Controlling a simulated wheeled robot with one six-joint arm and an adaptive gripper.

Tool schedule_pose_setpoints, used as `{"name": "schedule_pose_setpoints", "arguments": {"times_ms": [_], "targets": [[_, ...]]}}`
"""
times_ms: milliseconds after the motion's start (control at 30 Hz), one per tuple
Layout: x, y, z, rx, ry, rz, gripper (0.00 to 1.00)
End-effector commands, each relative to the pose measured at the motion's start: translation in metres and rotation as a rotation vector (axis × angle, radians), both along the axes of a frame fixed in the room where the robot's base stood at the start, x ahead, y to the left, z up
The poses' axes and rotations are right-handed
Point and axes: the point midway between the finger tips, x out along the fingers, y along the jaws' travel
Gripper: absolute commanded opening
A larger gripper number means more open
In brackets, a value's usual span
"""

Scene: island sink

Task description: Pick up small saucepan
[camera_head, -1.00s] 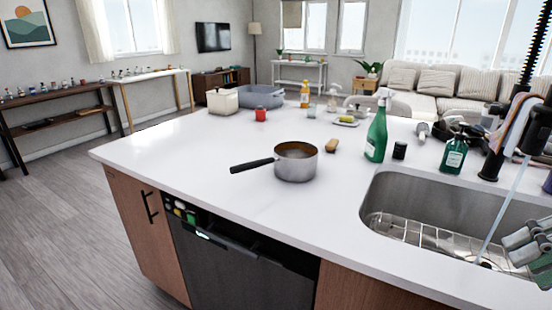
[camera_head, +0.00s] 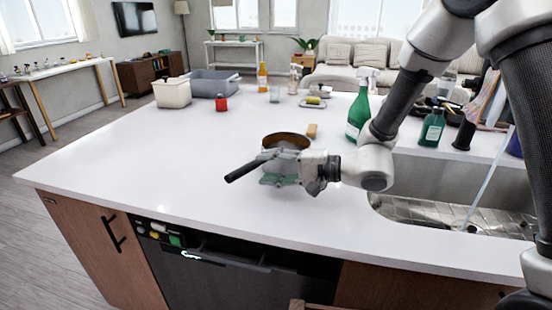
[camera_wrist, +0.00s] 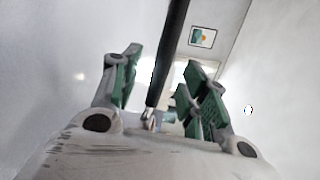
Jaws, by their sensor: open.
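The small saucepan (camera_head: 287,139) stands upright on the white island counter, its brown inside showing. My gripper (camera_head: 270,168) covers much of its near side. Its black handle (camera_head: 243,171) sticks out to the left past my fingertips. In the wrist view the handle (camera_wrist: 168,55) runs between the two green-padded fingers of my gripper (camera_wrist: 162,62), with space on both sides. The fingers are open. I cannot tell how far down around the handle they reach.
The counter left of the saucepan is clear.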

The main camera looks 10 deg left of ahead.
Motion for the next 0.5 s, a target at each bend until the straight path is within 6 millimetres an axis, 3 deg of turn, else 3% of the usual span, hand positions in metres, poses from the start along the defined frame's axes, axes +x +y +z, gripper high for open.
{"name": "schedule_pose_setpoints", "arguments": {"times_ms": [300,500], "targets": [[0.006,0.043,-0.005,-0.001,0.0,0.002,0.44],[0.008,0.05,-0.006,0.0,0.0,0.001,0.44]]}}
